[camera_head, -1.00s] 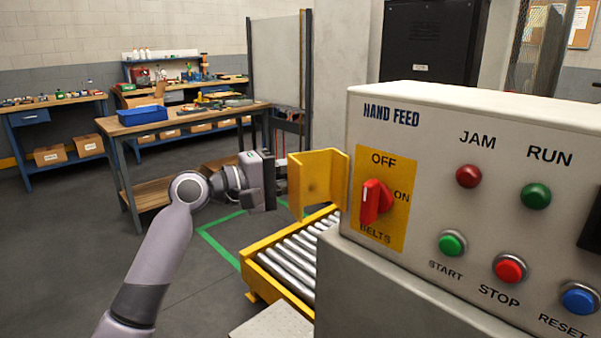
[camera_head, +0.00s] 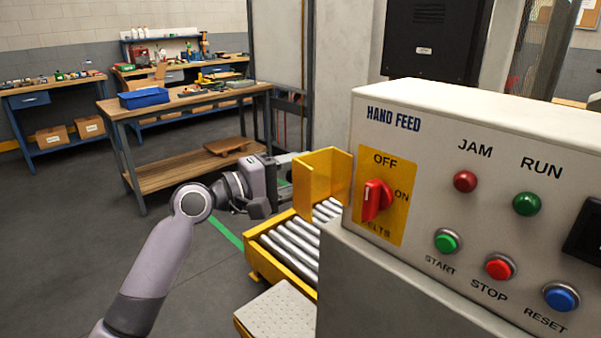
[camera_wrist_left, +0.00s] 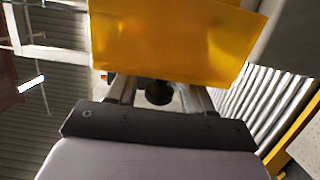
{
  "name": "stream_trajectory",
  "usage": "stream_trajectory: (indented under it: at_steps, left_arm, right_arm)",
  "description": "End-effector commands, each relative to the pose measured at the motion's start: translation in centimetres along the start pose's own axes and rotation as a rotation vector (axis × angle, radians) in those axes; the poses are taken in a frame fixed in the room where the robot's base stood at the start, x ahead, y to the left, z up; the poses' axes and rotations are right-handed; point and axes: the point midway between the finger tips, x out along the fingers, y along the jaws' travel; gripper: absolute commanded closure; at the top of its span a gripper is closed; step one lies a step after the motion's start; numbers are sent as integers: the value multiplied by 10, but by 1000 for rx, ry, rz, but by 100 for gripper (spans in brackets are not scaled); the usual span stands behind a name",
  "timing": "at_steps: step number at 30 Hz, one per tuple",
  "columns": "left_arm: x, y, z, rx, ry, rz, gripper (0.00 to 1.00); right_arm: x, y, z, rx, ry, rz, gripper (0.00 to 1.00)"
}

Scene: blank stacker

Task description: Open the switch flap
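The yellow switch flap (camera_head: 323,180) stands swung open at the left edge of the switch plate (camera_head: 399,222) on the hand feed box. The red switch (camera_head: 374,200) is uncovered, between the OFF and ON labels. My left gripper (camera_head: 291,165) is at the flap's left side, its fingers reaching toward it. In the left wrist view the flap (camera_wrist_left: 170,35) fills the top middle, in front of the gripper (camera_wrist_left: 160,92). The two fingers are spread apart with a dark round part between them; their tips are partly hidden. Whether they touch the flap is unclear. My right gripper is out of view.
A roller conveyor (camera_head: 291,240) with a yellow frame runs below the flap and gripper. A wooden workbench (camera_head: 185,103) with a blue bin (camera_head: 144,97) stands behind. The box front carries a green start button (camera_head: 446,241) and a red stop button (camera_head: 499,267).

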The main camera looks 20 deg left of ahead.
Motion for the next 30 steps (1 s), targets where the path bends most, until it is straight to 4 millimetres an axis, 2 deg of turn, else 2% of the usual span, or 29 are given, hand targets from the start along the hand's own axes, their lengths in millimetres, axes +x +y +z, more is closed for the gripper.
stream_trajectory:
  at_steps: [8,21,30]
  left_arm:
    - [-3,0,-1,1,2,1,49]
    - [-64,-2,-1,2,3,-2,49]
    - [-72,0,0,1,1,0,49]
  right_arm:
    - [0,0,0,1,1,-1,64]
    - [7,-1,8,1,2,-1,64]
    - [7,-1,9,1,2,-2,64]
